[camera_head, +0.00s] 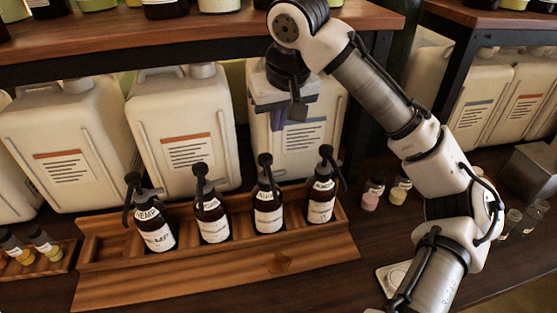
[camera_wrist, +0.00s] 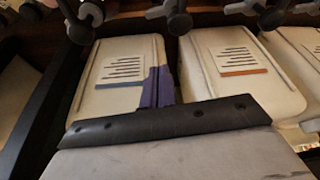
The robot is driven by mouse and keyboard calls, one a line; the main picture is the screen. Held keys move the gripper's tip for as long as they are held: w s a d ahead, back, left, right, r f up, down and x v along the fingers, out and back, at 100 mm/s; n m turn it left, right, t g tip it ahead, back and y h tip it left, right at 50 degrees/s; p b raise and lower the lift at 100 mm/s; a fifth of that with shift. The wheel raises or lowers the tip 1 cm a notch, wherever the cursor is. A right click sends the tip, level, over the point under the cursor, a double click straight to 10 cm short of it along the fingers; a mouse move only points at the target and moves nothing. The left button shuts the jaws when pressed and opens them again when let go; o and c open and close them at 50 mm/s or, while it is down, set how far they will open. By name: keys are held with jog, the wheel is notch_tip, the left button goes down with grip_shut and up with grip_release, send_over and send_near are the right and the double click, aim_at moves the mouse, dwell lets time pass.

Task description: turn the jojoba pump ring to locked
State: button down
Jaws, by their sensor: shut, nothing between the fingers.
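Several dark pump bottles with white labels and black pump heads stand in the wooden rack (camera_head: 225,278): the leftmost bottle (camera_head: 158,236), a second (camera_head: 213,229), a third (camera_head: 268,217) and the rightmost (camera_head: 321,204). The leftmost neck tag seems to read HEMP. The other tags are too small to read, so I cannot tell which bottle is jojoba or how its ring is turned. My gripper (camera_head: 279,122) is shut and empty, above and behind the third bottle and apart from it. Its purple fingers (camera_wrist: 158,86) are together in the wrist view, which shows no rack bottle clearly.
Large cream jugs (camera_head: 178,130) stand in a row behind the rack. A wooden shelf (camera_head: 200,36) runs above them. Small jars (camera_head: 372,194) stand right of the rack, beside my arm. A small tray of vials (camera_head: 38,262) lies at left.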

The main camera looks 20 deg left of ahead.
aim_at(279, 173)
notch_tip(279, 173, down, 10)
jog(key=p, duration=0.1)
jog(key=shift+s+d+r, duration=0.2)
jog(key=shift+s+r, duration=0.05)
dwell(0.4)
jog(key=shift+p, duration=0.45)
